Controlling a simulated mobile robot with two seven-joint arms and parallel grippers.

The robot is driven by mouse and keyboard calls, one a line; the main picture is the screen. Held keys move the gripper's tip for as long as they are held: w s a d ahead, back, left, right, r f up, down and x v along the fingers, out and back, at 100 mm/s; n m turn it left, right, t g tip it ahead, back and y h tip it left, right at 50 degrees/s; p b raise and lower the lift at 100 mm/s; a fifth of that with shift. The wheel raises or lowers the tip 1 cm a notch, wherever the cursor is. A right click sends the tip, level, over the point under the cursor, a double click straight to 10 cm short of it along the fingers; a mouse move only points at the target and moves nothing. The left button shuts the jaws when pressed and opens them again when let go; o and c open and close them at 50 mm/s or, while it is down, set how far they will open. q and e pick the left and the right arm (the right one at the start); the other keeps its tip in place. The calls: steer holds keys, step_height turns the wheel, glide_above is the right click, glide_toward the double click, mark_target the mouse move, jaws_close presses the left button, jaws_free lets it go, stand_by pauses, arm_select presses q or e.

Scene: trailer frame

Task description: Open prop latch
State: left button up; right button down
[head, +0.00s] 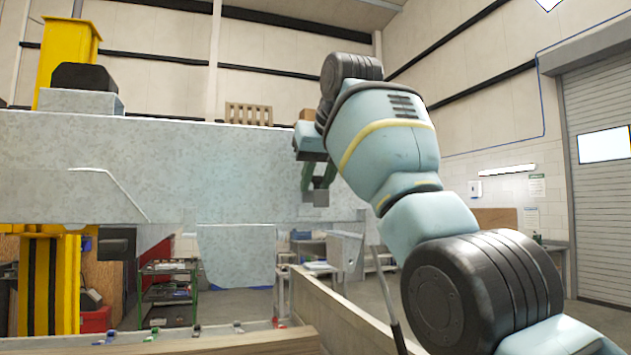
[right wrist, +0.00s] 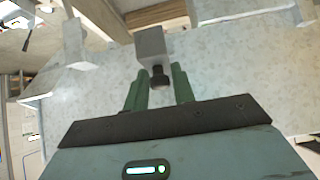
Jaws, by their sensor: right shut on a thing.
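The prop latch appears as a small grey block (head: 316,198) against the lower part of the big grey trailer frame (head: 215,150). In the right wrist view the block (right wrist: 150,44) has a short dark knob (right wrist: 160,76) facing me. My right gripper (head: 319,183) reaches to the latch from above, in front of the frame. Its green fingers (right wrist: 158,88) stand either side of the dark knob and are shut on it. The exact contact is too small to tell. My left gripper is in neither view.
Yellow stands (head: 50,285) support the left side, with another yellow post (head: 68,50) above. A wooden-edged bench (head: 230,343) with small coloured parts lies low in front. A green-framed trolley (head: 168,295) stands behind. The floor (head: 245,300) beyond looks partly clear.

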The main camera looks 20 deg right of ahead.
steer(key=shift+w, duration=0.1)
stand_by(0.4)
steer(key=c, duration=1.3)
jaws_free()
steer(key=shift+v, duration=3.85)
